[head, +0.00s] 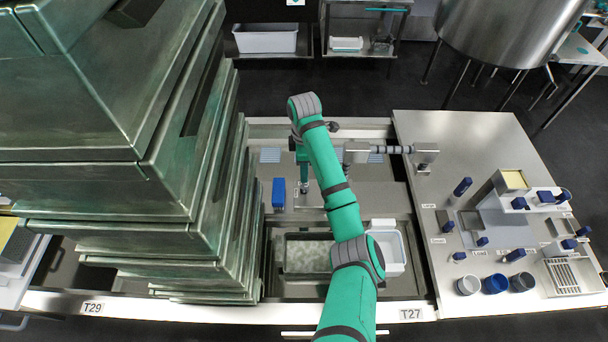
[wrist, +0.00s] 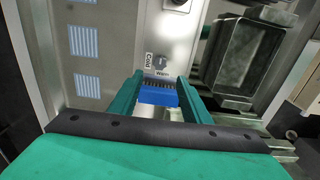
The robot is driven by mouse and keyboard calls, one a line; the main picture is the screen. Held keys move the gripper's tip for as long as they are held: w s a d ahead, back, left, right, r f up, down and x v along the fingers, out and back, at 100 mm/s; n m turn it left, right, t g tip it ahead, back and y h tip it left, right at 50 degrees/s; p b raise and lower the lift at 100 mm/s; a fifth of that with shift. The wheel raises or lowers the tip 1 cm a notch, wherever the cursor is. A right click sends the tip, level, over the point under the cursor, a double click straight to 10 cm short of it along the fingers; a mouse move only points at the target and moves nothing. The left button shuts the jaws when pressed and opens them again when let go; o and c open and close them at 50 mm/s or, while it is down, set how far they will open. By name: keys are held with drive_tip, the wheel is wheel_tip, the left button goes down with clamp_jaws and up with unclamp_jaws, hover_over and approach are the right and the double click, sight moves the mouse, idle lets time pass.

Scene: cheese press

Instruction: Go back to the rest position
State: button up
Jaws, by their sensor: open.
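My green arm reaches over the sink bench in the head view. My gripper (head: 303,188) points down over the bench, partly hidden by the arm. In the wrist view its two green fingers (wrist: 157,90) are apart, with nothing held between them. A blue block-like object (wrist: 158,97) shows beyond and between the fingertips, apart from them. In the head view a blue object (head: 279,193) stands just left of the gripper.
A tall stack of metal moulds (head: 195,215) stands close on the left. A sink basin (head: 305,258) and a white tub (head: 386,250) lie in front of the gripper. A metal side table (head: 480,140) with blue-handled tools is on the right. A steel vat (head: 505,35) stands behind it.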

drive_tip(key=shift+r, duration=0.55)
